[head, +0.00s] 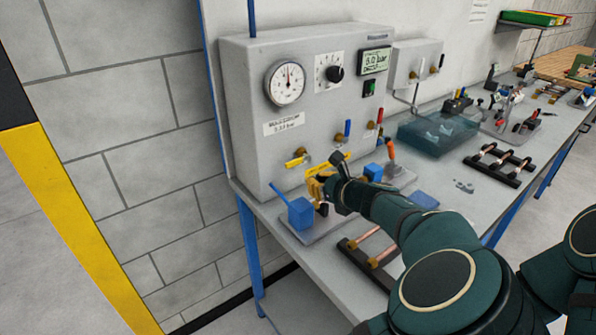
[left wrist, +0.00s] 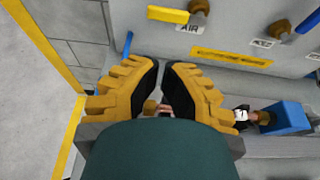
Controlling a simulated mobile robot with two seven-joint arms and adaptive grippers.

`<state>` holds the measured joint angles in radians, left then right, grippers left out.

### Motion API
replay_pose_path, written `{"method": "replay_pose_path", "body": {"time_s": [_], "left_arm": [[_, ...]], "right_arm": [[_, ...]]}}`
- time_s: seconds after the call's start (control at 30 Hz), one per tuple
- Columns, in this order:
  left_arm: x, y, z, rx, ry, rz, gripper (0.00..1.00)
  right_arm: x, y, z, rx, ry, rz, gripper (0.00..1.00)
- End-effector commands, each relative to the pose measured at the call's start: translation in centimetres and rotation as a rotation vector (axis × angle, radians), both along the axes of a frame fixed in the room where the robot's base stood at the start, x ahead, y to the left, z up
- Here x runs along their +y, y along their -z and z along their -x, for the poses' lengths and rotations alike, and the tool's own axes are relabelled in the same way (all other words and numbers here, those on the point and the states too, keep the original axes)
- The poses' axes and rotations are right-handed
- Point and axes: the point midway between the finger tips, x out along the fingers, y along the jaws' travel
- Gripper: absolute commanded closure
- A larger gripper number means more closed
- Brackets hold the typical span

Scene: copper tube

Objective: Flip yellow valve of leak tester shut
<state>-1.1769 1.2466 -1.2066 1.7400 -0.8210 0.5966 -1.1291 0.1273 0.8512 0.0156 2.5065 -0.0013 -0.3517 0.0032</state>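The leak tester (head: 300,110) is a grey panel box at the back of the bench. Its yellow valve (head: 297,161) sits low on the front at the left; its handle lies roughly sideways. In the left wrist view the yellow handle (left wrist: 168,15) is above the AIR label, at the top of the picture. My left gripper (head: 318,188) is just below and right of the valve, apart from it. In the left wrist view its yellow, black-padded fingers (left wrist: 162,66) nearly meet at the tips, with nothing gripped. My right gripper is out of view.
A blue block (head: 300,212) stands at the bench's front left, below the valve. A second blue block (head: 373,171) is beside my wrist. Blue (head: 347,130) and red (head: 380,116) valve handles are further right on the panel. A rack of copper tubes (head: 384,256) lies under my arm.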

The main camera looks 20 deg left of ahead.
Motion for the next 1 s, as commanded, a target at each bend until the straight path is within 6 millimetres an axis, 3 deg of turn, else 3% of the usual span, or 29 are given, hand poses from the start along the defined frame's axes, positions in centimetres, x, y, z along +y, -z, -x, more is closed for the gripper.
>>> {"method": "replay_pose_path", "body": {"time_s": [0.33, 0.8, 1.0], "left_arm": [[0.5, 0.3, -0.4, 0.000, -0.002, 0.000, 1.00], [6.0, 2.9, -4.6, 0.000, -0.002, 0.000, 1.00], [7.2, 3.3, -5.6, 0.000, 0.000, 0.001, 1.00]], "right_arm": [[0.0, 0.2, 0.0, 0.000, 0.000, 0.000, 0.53], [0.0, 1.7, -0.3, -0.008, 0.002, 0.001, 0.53], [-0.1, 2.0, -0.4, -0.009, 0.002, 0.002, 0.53]]}}
